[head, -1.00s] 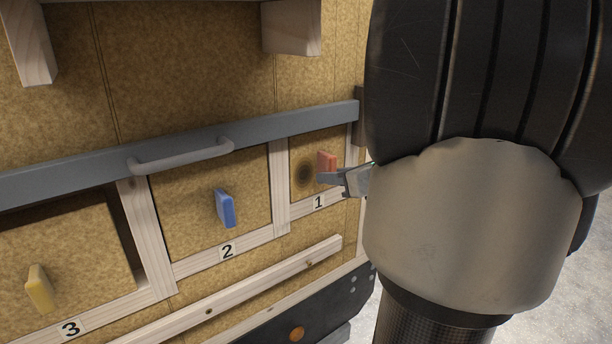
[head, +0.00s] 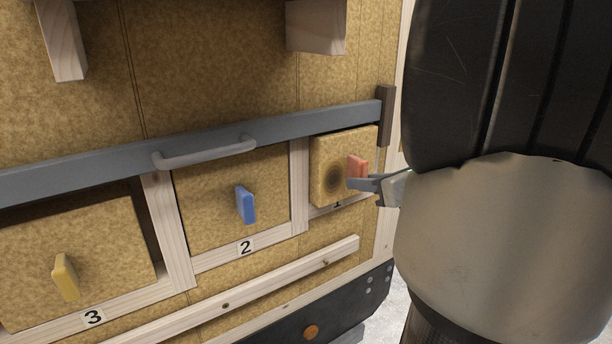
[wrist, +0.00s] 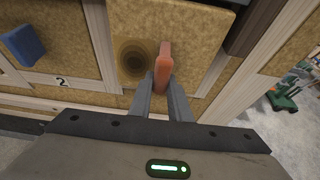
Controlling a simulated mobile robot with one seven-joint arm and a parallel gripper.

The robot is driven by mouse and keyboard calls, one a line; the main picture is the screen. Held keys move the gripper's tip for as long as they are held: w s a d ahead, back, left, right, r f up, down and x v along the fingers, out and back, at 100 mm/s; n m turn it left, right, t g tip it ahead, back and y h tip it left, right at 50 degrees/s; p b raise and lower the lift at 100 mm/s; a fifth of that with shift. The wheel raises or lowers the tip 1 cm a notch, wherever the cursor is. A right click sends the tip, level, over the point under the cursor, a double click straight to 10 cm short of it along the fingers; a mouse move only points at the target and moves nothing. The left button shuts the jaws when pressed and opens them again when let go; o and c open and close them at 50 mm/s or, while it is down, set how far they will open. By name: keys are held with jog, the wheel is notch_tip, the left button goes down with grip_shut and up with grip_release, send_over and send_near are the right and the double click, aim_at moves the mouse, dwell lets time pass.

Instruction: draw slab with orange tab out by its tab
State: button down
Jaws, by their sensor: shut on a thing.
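The slab with the orange tab (head: 326,160) is the cork-coloured block in the bay marked 1, at the right of the row in the head view. Its front face stands out past the wooden frame. A dark round stain marks its face left of the tab. The orange tab (wrist: 163,66) stands upright between my fingers in the wrist view. My gripper (wrist: 162,84) is shut on this tab; in the head view the tab (head: 357,167) shows just above my fingertips. The slab's rear part is hidden inside the bay.
A slab with a blue tab (head: 245,204) sits in bay 2, and one with a yellow tab (head: 65,277) in bay 3. A grey bar (head: 300,125) with a handle crosses above the bays. A wooden rail (head: 280,274) runs below. Open floor shows at the right.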

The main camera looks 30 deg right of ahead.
jog(key=shift+s+d, duration=0.1)
jog(key=shift+s, duration=1.9)
jog(key=shift+s, duration=0.1)
jog(key=s, duration=0.5)
jog(key=shift+s+d+p, duration=0.25)
jog(key=shift+s+p, duration=0.1)
jog(key=shift+s, duration=0.05)
